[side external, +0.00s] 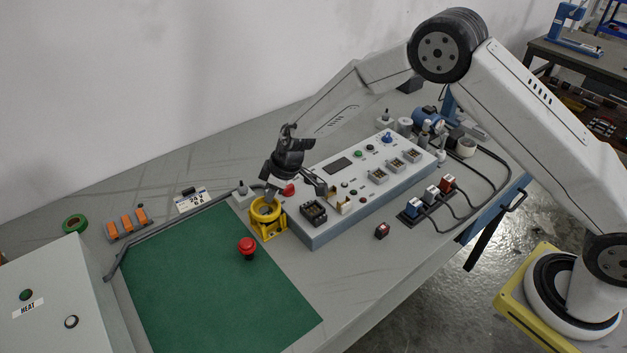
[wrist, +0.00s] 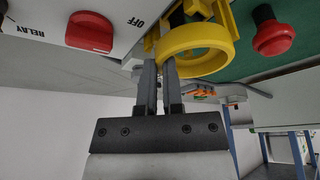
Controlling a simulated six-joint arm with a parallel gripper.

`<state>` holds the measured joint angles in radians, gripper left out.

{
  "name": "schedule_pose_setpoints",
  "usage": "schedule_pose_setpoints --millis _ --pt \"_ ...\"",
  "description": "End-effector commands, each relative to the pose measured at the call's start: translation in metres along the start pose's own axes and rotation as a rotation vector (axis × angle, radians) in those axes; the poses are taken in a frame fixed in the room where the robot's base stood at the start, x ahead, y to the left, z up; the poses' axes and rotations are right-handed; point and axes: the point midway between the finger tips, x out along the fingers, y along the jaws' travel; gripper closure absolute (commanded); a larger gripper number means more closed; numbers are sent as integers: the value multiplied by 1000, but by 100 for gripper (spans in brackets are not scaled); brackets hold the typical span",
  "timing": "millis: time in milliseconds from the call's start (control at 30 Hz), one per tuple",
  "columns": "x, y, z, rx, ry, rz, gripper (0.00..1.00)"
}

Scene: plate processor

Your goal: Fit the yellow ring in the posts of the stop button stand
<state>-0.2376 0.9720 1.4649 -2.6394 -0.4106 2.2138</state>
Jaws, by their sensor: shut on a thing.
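The yellow ring (wrist: 205,65) is held at its left edge by my gripper (wrist: 163,55) in the wrist view. My gripper is shut on the ring's wall. The yellow stop button stand (wrist: 232,18) shows right behind the ring, with part of it hidden. In the side view the ring (side external: 265,207) is at the top of the stand (side external: 268,231), under my gripper (side external: 268,194). I cannot tell whether the ring sits between the posts or just above them. The red stop button (side external: 247,247) stands apart on the green mat; it also shows in the wrist view (wrist: 273,36).
A grey control panel (side external: 345,205) with a red knob (wrist: 90,32) stands close beside the stand. The green mat (side external: 205,285) is mostly clear. Orange blocks (side external: 126,223), a green tape roll (side external: 75,223) and a grey box (side external: 60,300) are at left.

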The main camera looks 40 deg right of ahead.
Motion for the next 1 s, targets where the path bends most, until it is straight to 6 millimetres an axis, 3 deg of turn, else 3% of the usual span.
schedule_pose_setpoints --millis 900,933,1000 --pt "9 0 3 0 1 1 100" --pt "9 0 3 0 1 1 82" --pt "9 0 3 0 1 1 60"
